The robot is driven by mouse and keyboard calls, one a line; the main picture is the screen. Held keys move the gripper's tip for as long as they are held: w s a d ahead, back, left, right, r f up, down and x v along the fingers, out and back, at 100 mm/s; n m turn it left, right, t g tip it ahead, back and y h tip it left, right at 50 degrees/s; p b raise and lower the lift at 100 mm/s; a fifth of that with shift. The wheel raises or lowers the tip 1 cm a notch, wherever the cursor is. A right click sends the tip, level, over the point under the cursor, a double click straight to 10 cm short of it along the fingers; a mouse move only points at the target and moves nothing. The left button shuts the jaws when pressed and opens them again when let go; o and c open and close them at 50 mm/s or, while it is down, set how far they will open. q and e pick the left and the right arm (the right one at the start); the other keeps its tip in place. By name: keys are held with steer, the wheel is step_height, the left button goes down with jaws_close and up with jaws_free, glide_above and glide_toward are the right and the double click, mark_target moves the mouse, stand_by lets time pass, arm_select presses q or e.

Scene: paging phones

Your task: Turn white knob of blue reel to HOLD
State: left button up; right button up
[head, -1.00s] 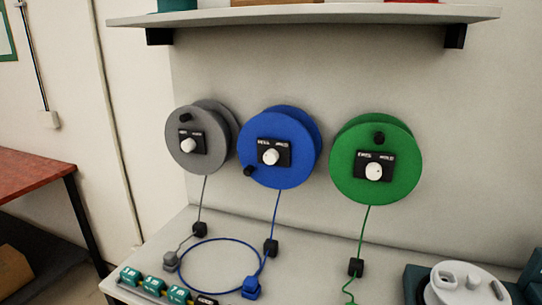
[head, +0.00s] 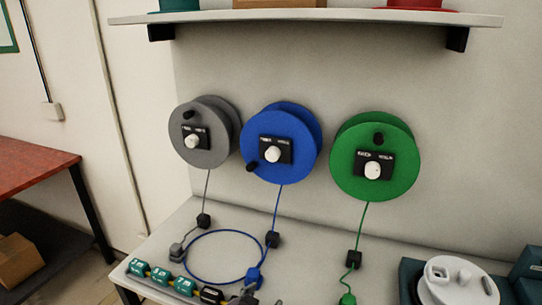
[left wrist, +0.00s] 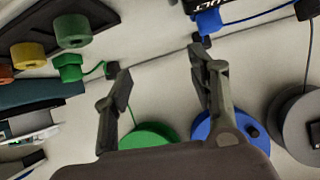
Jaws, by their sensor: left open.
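The blue reel (head: 300,125) hangs on the wall between a grey reel and a green reel. Its white knob (head: 273,155) sits on a black plate (head: 286,146) with two small labels, too blurred to read surely. Its black crank handle (head: 252,167) is at the lower left.
The grey reel (head: 222,115) and green reel (head: 345,150) flank the blue one. A shelf (head: 330,17) runs above. A blue cord (head: 190,275) loops on the table below, near several labelled teal blocks (head: 160,275). A white device (head: 455,285) stands at right. The wall below the reels carries hanging cords.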

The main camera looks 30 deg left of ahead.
arm_select(q)
steer(key=w+a+r+n+t+y, duration=0.1)
steer(key=w+a+r+t+y, duration=0.1)
steer(key=w+a+r+t, duration=0.65)
steer(key=t+y, duration=0.1)
steer(key=t, duration=0.1)
glide_toward(271, 156)
steer(key=shift+n, duration=0.4)
steer(key=p+x, duration=0.4)
steer(key=x, duration=0.4)
steer(key=shift+w+r, duration=0.15)
steer(key=shift+w, duration=0.25)
steer(key=shift+w+a+r+p, duration=0.2)
steer(key=shift+w+p, duration=0.1)
steer(key=shift+w, duration=0.1)
steer(key=shift+c, duration=0.4)
steer(key=c, duration=1.1)
steer(key=shift+o, duration=0.2)
